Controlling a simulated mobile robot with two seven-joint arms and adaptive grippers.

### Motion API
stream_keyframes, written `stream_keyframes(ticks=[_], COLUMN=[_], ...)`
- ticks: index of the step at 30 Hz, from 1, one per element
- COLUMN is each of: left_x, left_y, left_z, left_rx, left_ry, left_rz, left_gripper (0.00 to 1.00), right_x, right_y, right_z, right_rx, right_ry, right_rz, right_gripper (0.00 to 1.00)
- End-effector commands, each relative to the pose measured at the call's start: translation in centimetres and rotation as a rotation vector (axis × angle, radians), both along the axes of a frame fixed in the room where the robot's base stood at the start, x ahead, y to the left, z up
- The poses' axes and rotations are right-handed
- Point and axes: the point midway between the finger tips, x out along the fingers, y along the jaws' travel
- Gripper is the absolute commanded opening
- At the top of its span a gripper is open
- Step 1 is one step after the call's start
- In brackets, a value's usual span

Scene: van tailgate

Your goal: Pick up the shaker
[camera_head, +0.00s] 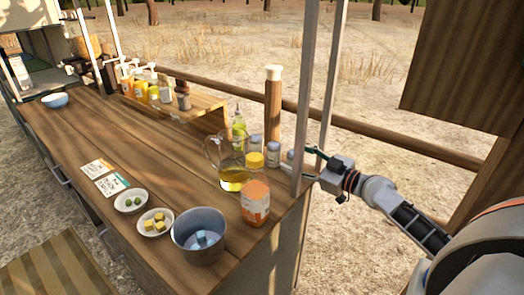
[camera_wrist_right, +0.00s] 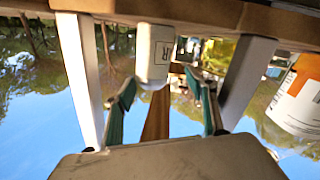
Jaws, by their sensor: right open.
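Small pale shakers with grey caps stand near the right end of the wooden counter in the head view; one shaker (camera_head: 273,153) is beside the yellow-capped jar. My right gripper (camera_head: 312,161) comes in from the right, by the metal post at the counter's edge. In the right wrist view, which looks upside down, a white shaker (camera_wrist_right: 155,50) with a dark-lettered label lies ahead, between the lines of the two green fingers. My right gripper (camera_wrist_right: 162,82) is open there, with nothing held. My left gripper is out of view.
A glass jug (camera_head: 232,172) of yellow liquid, an orange-labelled jar (camera_head: 255,203) and a metal bucket (camera_head: 199,236) crowd the counter's right end. A tall wooden mill (camera_head: 273,105) stands behind. Upright metal posts (camera_head: 306,90) are close to my right gripper. The counter's middle is mostly clear.

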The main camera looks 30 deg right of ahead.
Motion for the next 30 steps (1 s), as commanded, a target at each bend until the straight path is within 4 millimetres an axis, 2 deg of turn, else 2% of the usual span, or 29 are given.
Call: stream_keyframes(ticks=[7,17,24,30], left_x=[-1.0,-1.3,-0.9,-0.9], left_y=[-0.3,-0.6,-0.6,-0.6], left_z=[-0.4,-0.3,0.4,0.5], left_rx=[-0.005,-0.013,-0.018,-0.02], left_ry=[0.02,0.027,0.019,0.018], left_rz=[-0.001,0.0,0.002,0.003], left_gripper=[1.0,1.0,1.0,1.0], right_x=[0.8,3.6,6.6,7.6], right_y=[0.2,0.9,1.6,1.9], right_z=[0.1,-0.3,-0.7,-1.0], right_rx=[0.003,0.004,0.004,0.001], right_ry=[-0.002,-0.001,-0.002,0.001], right_rz=[-0.002,-0.002,-0.001,0.0], right_gripper=[0.56,0.56,0.56,0.56])
